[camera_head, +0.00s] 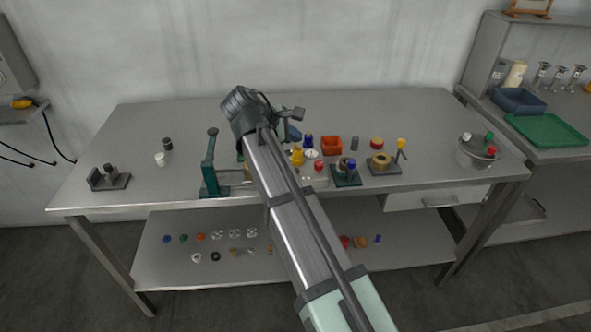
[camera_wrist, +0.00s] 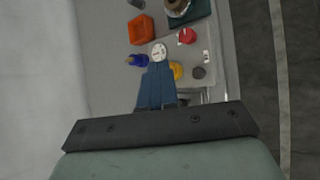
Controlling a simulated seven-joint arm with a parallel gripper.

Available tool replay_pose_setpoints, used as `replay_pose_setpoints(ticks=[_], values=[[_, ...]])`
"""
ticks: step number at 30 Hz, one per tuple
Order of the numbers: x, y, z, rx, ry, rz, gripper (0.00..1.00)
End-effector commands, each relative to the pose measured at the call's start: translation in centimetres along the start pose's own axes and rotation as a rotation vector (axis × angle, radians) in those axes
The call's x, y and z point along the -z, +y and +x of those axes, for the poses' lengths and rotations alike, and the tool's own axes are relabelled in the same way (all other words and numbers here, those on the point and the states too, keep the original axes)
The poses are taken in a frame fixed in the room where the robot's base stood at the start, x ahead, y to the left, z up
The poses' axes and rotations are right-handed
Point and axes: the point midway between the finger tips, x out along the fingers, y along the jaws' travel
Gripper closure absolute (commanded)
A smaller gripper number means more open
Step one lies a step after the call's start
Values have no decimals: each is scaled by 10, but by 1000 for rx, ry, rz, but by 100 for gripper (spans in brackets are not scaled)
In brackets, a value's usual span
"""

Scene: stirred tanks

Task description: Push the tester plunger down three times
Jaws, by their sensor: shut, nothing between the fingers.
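A red knob (camera_head: 318,167) stands on a pale block near the front middle of the bench; it looks like the tester plunger, but I cannot be sure. The red knob also shows in the wrist view (camera_wrist: 186,36), right of my fingers. A white round dial (camera_head: 312,154) lies just behind it; in the wrist view the dial (camera_wrist: 159,53) appears just beyond my fingertips. My gripper (camera_wrist: 158,68) is shut and empty, its blue fingers together. In the head view the fingers are mostly hidden by my arm. I cannot tell their height above the bench.
Near the dial are a yellow part (camera_head: 297,157), a blue part (camera_head: 308,141) and an orange box (camera_head: 331,145). A green lever stand (camera_head: 210,170) is to the left. A blue-knobbed fixture (camera_head: 346,175) is to the right. The bench's back left is clear.

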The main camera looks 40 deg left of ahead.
Motion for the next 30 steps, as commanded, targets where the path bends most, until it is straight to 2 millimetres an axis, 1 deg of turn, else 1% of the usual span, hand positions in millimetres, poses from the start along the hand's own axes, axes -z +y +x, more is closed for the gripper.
replay_pose_setpoints(ticks=[18,24,30], values=[[34,-34,47,0,0,-1,100],[40,-40,55,0,0,1,100],[42,-42,57,0,0,1,100]])
